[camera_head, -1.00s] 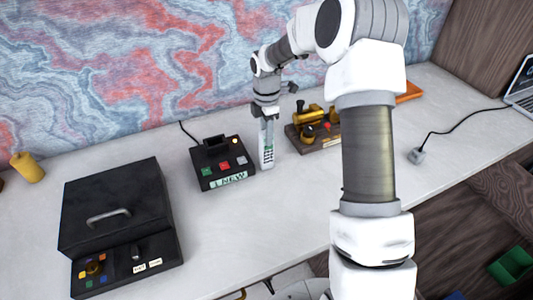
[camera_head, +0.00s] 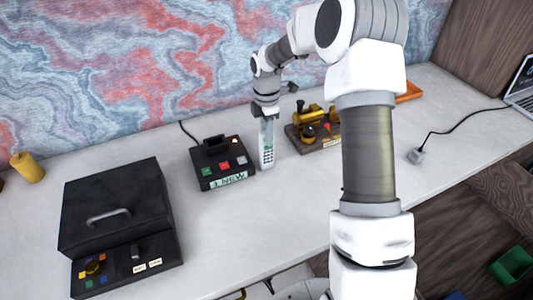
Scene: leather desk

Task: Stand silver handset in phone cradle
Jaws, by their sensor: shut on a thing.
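The silver handset (camera_head: 267,152) is upright, a slim pale bar with a keypad on its front. My gripper (camera_head: 266,122) is shut on its upper end from above. The handset hangs just right of the phone cradle (camera_head: 222,163), a black base with coloured buttons, a label on its front edge and a raised slot at the back. The handset is beside the cradle, not in its slot. I cannot tell whether its lower end touches the desk.
A brass device on a wooden base (camera_head: 312,130) stands close right of the handset. A cable plug (camera_head: 417,156) lies at the right. The desk in front is clear.

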